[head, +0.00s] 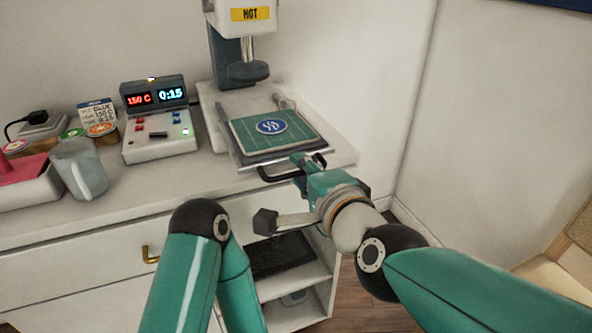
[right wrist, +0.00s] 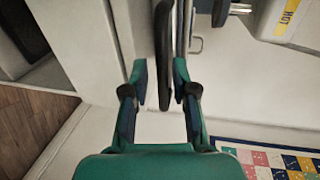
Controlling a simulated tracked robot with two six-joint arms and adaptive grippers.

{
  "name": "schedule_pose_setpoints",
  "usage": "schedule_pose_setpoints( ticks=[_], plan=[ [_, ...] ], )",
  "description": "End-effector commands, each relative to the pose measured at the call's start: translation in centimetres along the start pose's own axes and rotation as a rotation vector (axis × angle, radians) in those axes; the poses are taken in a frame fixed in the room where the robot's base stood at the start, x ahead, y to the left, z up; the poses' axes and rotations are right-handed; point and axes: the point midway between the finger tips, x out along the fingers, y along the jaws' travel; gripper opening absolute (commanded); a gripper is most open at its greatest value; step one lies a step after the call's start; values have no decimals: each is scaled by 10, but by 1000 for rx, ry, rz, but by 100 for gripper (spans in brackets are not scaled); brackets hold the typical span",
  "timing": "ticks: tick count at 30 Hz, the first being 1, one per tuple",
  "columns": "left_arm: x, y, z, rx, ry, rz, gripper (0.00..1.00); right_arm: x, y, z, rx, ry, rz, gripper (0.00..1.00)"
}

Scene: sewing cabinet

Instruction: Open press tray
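The press tray (head: 238,151) is at the press's base, with its front edge near the front of the cabinet top. A green gridded mat with a round blue-and-white patch (head: 271,127) lies on it. The tray's black handle (head: 272,177) juts out in front; it also shows in the right wrist view (right wrist: 163,50). My right gripper (right wrist: 161,80) is open, with its fingers on either side of the handle and small gaps visible. In the head view my right gripper (head: 308,162) is at the handle's right part. My left gripper is not in view; only its arm shows.
The press head (head: 248,72) with a yellow HOT label stands above the base's back. A control box (head: 158,120) shows 150 C and 0:15. A grey mug (head: 80,168) and several small items stand left. A wall is to the right. Open shelves (head: 300,290) are below.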

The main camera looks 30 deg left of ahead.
Motion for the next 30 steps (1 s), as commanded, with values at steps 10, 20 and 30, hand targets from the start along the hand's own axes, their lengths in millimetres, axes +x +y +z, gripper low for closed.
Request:
schedule_pose_setpoints(
  ticks=[10,20,30],
  plan=[
    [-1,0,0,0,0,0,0,-1,-1,4,-3,-8,-1,35],
    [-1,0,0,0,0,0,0,-42,-3,4,-2,-9,-4,35],
    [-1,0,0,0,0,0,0,-105,-1,2,-2,-7,-3,35]
  ],
)
